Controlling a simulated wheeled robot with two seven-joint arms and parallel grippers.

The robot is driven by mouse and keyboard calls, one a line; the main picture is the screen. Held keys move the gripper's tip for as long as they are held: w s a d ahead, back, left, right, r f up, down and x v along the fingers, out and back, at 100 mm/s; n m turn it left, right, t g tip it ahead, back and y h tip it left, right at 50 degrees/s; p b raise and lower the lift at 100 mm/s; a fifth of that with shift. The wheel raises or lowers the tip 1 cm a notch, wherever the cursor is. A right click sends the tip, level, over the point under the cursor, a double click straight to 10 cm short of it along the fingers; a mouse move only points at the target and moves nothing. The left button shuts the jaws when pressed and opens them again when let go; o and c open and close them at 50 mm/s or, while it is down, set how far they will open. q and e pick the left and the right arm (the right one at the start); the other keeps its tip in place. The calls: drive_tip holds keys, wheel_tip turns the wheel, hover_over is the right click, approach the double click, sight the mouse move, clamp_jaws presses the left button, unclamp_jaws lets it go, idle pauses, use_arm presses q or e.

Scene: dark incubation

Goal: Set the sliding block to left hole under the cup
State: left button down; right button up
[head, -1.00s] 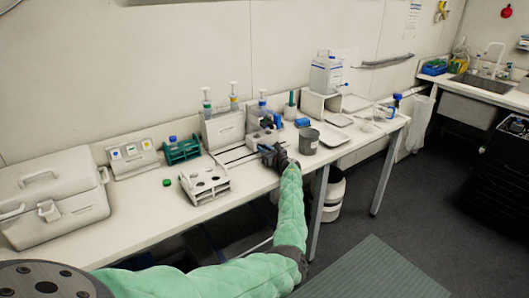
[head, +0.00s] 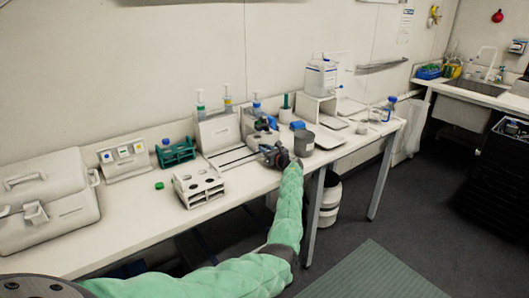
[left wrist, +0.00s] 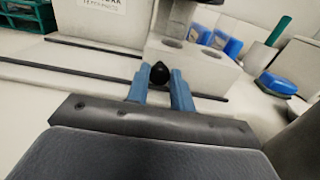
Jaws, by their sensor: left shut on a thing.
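The sliding block (left wrist: 190,65) is white with two round holes in its top and sits at the rails in the left wrist view. It also shows in the head view (head: 262,139), partly behind my gripper. A dark see-through cylinder, perhaps the cup (left wrist: 177,15), stands over the block's left hole; I cannot tell whether it touches. My left gripper (left wrist: 160,88) has its blue fingers shut on a black knob (left wrist: 160,71) at the block's near side. In the head view my left gripper (head: 272,154) is at the front of the rails. My right gripper is not in view.
A white holed rack (head: 199,187) and a green rack (head: 177,152) stand to the left. The rails (head: 232,158) left of the block look clear.

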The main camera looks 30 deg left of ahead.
use_arm(q)
drive_tip(key=shift+w+r, duration=0.15)
drive_tip(key=shift+r, duration=0.1)
drive_tip(key=c, duration=1.3)
unclamp_jaws()
drive_tip(key=shift+d+f, duration=0.1)
drive_tip(key=shift+o, duration=0.5)
drive_tip(key=shift+w+f, duration=0.15)
drive_tip(key=shift+d, duration=0.1)
